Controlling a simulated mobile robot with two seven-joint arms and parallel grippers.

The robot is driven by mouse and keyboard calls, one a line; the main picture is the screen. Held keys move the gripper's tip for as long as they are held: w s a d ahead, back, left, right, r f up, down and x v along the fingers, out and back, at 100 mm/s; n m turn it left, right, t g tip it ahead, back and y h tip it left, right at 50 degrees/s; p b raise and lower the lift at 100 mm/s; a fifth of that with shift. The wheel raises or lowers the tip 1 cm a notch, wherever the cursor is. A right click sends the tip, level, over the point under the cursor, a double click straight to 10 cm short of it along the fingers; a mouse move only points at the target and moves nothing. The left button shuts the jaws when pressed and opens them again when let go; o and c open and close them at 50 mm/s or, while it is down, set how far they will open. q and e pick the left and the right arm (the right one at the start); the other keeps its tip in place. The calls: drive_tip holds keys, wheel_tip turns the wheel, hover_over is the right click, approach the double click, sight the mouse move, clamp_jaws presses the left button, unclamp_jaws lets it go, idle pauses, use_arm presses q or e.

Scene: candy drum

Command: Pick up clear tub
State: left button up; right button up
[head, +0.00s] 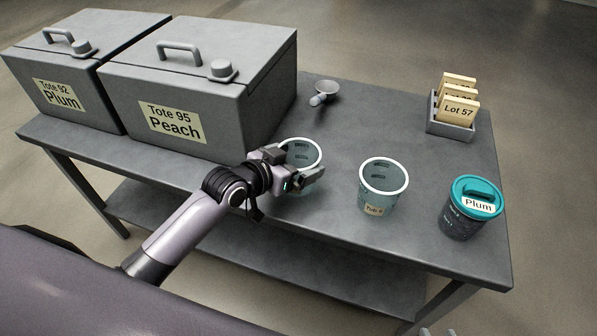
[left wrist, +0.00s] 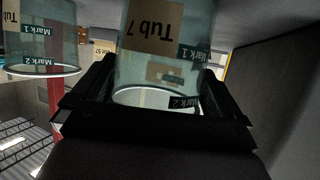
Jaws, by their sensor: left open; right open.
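Two clear greenish tubs with white rims stand on the grey table. The left clear tub (head: 303,153) is between the fingers of my left gripper (head: 293,168), which is open around its side. In the left wrist view this tub (left wrist: 165,60), labelled Tub 7, shows upside down between the two dark fingers (left wrist: 157,100). I cannot tell whether the fingers touch it. The other clear tub (head: 383,187) stands upright to the right, with a small label low on its front; a second clear tub also shows in the left wrist view (left wrist: 40,40). Only a small part of what looks like my right gripper (head: 440,330) shows at the bottom edge.
Two grey lidded totes, Plum (head: 60,90) and Peach (head: 190,105), stand at the left. A small scoop (head: 325,92) lies behind the tubs. A holder (head: 450,128) with Lot 57 cards is at the back right. A teal-lidded Plum container (head: 472,210) stands at the right edge.

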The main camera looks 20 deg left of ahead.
use_arm(q)
drive_tip(key=shift+w+d+f, duration=0.15)
drive_tip(key=shift+w+d, duration=0.05)
drive_tip(key=shift+w, duration=0.1)
drive_tip(key=c, duration=0.7)
